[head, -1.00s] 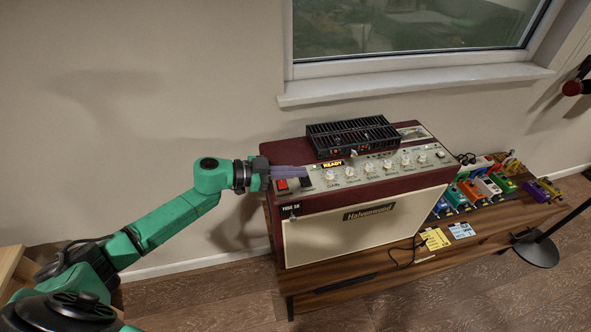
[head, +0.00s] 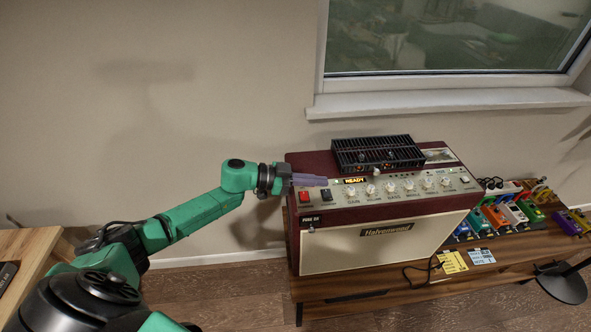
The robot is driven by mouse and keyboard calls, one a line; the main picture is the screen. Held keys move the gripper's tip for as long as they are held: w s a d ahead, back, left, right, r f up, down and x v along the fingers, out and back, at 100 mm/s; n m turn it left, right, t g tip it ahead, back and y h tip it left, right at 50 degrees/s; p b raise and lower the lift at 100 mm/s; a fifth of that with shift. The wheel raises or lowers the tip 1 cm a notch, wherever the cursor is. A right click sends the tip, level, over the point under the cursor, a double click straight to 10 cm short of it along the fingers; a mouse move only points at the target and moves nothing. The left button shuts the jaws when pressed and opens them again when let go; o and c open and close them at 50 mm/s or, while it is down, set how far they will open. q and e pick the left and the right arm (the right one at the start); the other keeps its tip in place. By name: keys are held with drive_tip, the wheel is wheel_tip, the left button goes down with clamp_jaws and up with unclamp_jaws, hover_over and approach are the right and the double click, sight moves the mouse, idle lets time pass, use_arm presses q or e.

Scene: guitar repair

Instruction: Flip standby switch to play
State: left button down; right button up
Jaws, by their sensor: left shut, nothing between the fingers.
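The amplifier (head: 385,240) is dark red with a cream front and stands on a wooden cabinet. Its top panel has a red rocker switch (head: 305,197) at the left end and a dark rocker switch (head: 326,194) beside it. I cannot read the switch labels or tell the dark switch's position. A lit display (head: 355,181) reads READY. My left gripper (head: 325,181) is shut and empty. Its purple-grey fingers point right, and the tips show just behind and above the dark switch. I cannot tell if they touch the panel. My right gripper is not in view.
A black vented unit (head: 377,153) sits on top of the amplifier, right of my fingers. A row of knobs (head: 408,186) runs along the panel. Several colourful pedals (head: 505,212) and paper notes (head: 452,262) lie to the right. The wall is behind.

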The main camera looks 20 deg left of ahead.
use_arm(q)
drive_tip(key=shift+s+a+r+b, duration=0.3)
drive_tip(key=shift+a+r+b, duration=0.15)
drive_tip(key=shift+a, duration=0.15)
drive_tip(key=shift+s+a+r+b, duration=0.35)
drive_tip(key=shift+a+b, duration=0.1)
drive_tip(key=shift+a, duration=0.15)
drive_tip(key=b+v, duration=0.1)
drive_tip(key=v, duration=0.6)
drive_tip(key=shift+r+b, duration=0.35)
drive_tip(key=shift+r, duration=0.05)
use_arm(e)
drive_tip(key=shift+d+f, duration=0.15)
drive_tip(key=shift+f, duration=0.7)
use_arm(q)
drive_tip(key=shift+w+a, duration=0.1)
drive_tip(key=shift+w, duration=0.05)
drive_tip(key=shift+a+f, duration=0.1)
drive_tip(key=shift+a, duration=0.05)
